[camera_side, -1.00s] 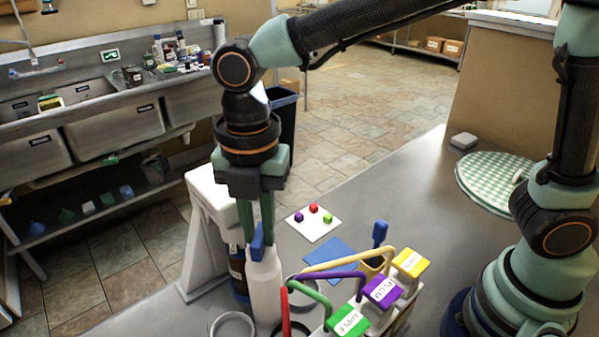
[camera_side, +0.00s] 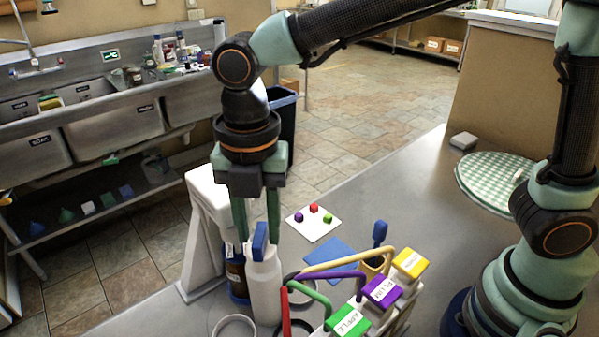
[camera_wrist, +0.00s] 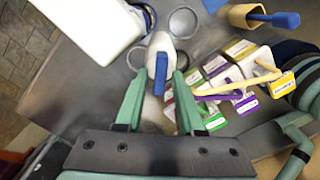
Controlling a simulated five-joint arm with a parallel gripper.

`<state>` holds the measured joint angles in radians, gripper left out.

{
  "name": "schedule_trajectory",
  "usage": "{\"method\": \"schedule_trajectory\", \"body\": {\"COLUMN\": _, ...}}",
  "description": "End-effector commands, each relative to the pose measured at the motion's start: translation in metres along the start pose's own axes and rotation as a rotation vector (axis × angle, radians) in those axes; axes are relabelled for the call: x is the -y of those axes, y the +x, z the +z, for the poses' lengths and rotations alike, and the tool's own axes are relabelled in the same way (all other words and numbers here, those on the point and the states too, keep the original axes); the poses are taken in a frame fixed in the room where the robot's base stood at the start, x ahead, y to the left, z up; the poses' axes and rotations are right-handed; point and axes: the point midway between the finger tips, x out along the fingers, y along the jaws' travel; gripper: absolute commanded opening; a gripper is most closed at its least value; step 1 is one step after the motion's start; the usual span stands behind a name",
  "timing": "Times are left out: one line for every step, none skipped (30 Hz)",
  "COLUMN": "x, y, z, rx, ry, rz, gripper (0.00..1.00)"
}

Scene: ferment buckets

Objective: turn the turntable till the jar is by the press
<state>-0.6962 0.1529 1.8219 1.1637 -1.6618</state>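My gripper (camera_side: 257,238) is open, pointing down. Its green fingers stand on either side of the blue top (camera_side: 259,241) of a white bottle (camera_side: 264,285), with a visible gap. The wrist view also shows the blue top (camera_wrist: 161,74) between the fingers. A dark brown jar (camera_side: 236,272) with a label stands just left of the bottle, close beside the white press (camera_side: 207,225). The press also shows in the wrist view (camera_wrist: 88,25). Empty grey rings (camera_side: 233,327) lie around the bottle. The turntable's surface is mostly hidden and hard to separate from the grey table.
A rack with green, purple and yellow labelled blocks (camera_side: 381,291) and curved handles stands close right of the bottle.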

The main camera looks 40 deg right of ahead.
Motion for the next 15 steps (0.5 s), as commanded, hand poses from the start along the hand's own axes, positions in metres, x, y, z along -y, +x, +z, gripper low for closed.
{"method": "schedule_trajectory", "body": {"x": 0.0, "y": 0.0, "z": 0.0, "rx": 0.0, "ry": 0.0, "rz": 0.0, "gripper": 0.49}}
{"method": "schedule_trajectory", "body": {"x": 0.0, "y": 0.001, "z": 0.0, "rx": 0.0, "ry": 0.0, "rz": -0.001, "gripper": 0.49}}
{"method": "schedule_trajectory", "body": {"x": 0.0, "y": 0.001, "z": 0.0, "rx": 0.0, "ry": 0.0, "rz": -0.001, "gripper": 0.49}}
{"method": "schedule_trajectory", "body": {"x": 0.0, "y": 0.001, "z": 0.0, "rx": 0.0, "ry": 0.001, "rz": -0.001, "gripper": 0.49}}
{"method": "schedule_trajectory", "body": {"x": 0.0, "y": 0.001, "z": 0.0, "rx": 0.0, "ry": 0.001, "rz": -0.001, "gripper": 0.49}}
{"method": "schedule_trajectory", "body": {"x": 0.0, "y": 0.002, "z": 0.0, "rx": 0.0, "ry": 0.001, "rz": -0.002, "gripper": 0.49}}
{"method": "schedule_trajectory", "body": {"x": 0.0, "y": 0.002, "z": 0.0, "rx": 0.0, "ry": 0.001, "rz": -0.002, "gripper": 0.49}}
{"method": "schedule_trajectory", "body": {"x": 0.0, "y": 0.002, "z": 0.0, "rx": 0.0, "ry": 0.001, "rz": -0.002, "gripper": 0.49}}
{"method": "schedule_trajectory", "body": {"x": 0.0, "y": 0.002, "z": 0.0, "rx": 0.0, "ry": 0.001, "rz": -0.002, "gripper": 0.49}}
{"method": "schedule_trajectory", "body": {"x": 0.0, "y": 0.001, "z": 0.0, "rx": 0.0, "ry": 0.001, "rz": -0.002, "gripper": 0.49}}
{"method": "schedule_trajectory", "body": {"x": 0.0, "y": 0.0, "z": 0.0, "rx": 0.0, "ry": 0.002, "rz": -0.002, "gripper": 0.49}}
{"method": "schedule_trajectory", "body": {"x": 0.0, "y": -0.002, "z": 0.001, "rx": 0.0, "ry": 0.002, "rz": -0.002, "gripper": 0.49}}
{"method": "schedule_trajectory", "body": {"x": 0.0, "y": -0.005, "z": 0.001, "rx": 0.0, "ry": 0.002, "rz": -0.001, "gripper": 0.49}}
{"method": "schedule_trajectory", "body": {"x": 0.0, "y": -0.008, "z": 0.001, "rx": 0.0, "ry": 0.002, "rz": 0.0, "gripper": 0.49}}
{"method": "schedule_trajectory", "body": {"x": -0.001, "y": -0.014, "z": 0.001, "rx": 0.0, "ry": 0.002, "rz": 0.002, "gripper": 0.49}}
